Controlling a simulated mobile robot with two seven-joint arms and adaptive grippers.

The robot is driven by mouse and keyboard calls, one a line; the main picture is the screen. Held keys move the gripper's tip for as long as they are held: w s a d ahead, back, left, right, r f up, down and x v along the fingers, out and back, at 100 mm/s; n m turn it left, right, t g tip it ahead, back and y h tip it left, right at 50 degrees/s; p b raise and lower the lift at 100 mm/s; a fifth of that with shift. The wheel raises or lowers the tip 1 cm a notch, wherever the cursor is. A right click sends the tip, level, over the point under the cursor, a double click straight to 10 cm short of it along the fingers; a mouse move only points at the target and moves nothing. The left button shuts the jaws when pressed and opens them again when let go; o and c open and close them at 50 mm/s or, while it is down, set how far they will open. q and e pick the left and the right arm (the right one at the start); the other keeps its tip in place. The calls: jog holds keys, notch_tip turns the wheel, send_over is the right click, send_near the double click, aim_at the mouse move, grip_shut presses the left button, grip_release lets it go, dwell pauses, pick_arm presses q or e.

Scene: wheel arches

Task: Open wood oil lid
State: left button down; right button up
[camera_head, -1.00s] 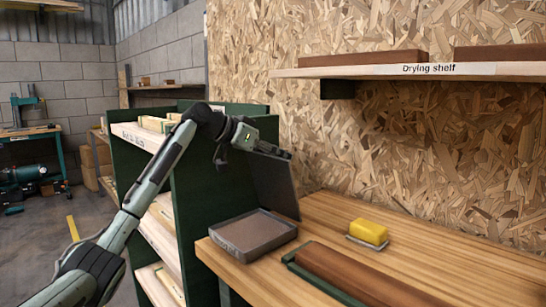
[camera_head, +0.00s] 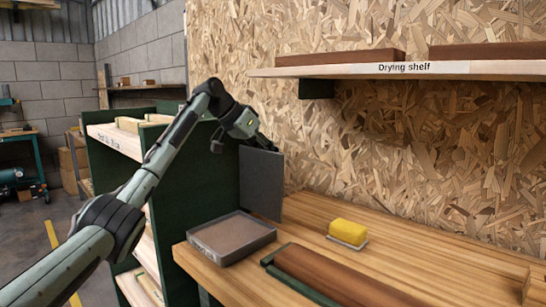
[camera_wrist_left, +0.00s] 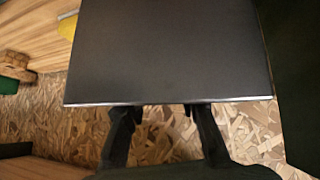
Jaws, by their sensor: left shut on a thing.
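The wood oil tray (camera_head: 232,240) is a shallow grey box with brown contents, sitting on the left end of the workbench. Its dark grey lid (camera_head: 261,182) stands about upright at the tray's back right. My left gripper (camera_head: 268,146) is at the lid's top edge, shut on it. In the left wrist view the lid (camera_wrist_left: 170,50) fills the upper middle, with both fingers (camera_wrist_left: 158,118) at its edge. The fingertips are hidden behind the lid. My right gripper is not in view.
A yellow sponge (camera_head: 348,232) lies on the wooden workbench (camera_head: 305,215). A brown board (camera_head: 335,277) lies in a green holder at the front. A dark green rack (camera_head: 190,185) stands left of the bench. The drying shelf (camera_head: 375,70) is on the chipboard wall.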

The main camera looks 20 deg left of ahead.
pick_arm(q)
jog(key=shift+s+a+f, duration=0.1)
jog(key=shift+a+f, duration=0.15)
jog(key=shift+f, duration=0.3)
jog(key=c, duration=1.1)
grip_release()
jog(key=shift+c, duration=0.2)
jog(key=shift+r, duration=0.1)
jog(key=shift+r, duration=0.2)
jog(key=shift+s+a+r, duration=0.15)
jog(key=shift+r, duration=0.15)
jog(key=v, duration=1.1)
jog(key=shift+a+f, duration=0.1)
